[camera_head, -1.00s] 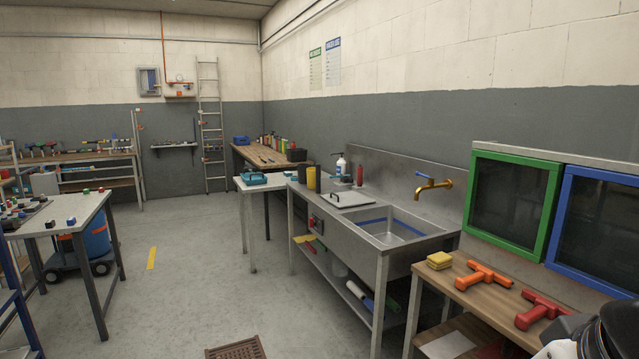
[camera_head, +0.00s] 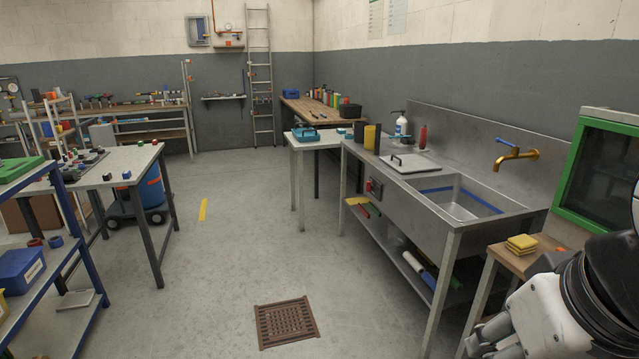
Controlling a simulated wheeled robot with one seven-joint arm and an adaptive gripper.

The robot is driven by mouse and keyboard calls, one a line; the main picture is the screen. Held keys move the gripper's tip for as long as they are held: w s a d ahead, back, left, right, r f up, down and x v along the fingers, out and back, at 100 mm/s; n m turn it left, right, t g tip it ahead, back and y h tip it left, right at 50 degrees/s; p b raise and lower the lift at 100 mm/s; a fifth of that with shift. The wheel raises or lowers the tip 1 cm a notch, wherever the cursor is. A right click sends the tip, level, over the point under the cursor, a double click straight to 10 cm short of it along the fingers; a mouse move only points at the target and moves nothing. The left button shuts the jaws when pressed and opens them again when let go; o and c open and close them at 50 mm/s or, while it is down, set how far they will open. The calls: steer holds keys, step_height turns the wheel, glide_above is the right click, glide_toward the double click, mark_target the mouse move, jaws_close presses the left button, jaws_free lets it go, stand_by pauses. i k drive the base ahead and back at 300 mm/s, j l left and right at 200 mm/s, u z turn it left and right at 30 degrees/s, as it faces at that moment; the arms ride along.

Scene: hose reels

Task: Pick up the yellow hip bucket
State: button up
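A yellow upright container (camera_head: 372,138) stands on the left end of the steel sink counter, beside a dark one of similar height. A bit of another yellow container (camera_head: 3,305) shows at the far left edge, below a blue bin. I cannot tell for sure which of these is the hip bucket. Parts of my arm show at the lower right, in front of the wooden bench.
The steel sink (camera_head: 455,203) stands right of centre, with a brass tap (camera_head: 518,154) above. Yellow sponges (camera_head: 521,244) lie on the wooden bench. A floor drain (camera_head: 286,322) lies in the open aisle. A blue-framed rack and a table (camera_head: 140,158) stand on the left.

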mark_target(369, 130)
steer(key=i+u, duration=0.25)
steer(key=i, duration=1.7)
steer(key=i+z, duration=0.15)
steer(key=i, duration=0.45)
steer(key=i+j+z, duration=0.15)
steer(key=i, duration=0.4)
steer(key=i+j+z, duration=0.15)
steer(key=i, duration=0.4)
steer(key=i+j+z, duration=0.5)
steer(key=i, duration=0.2)
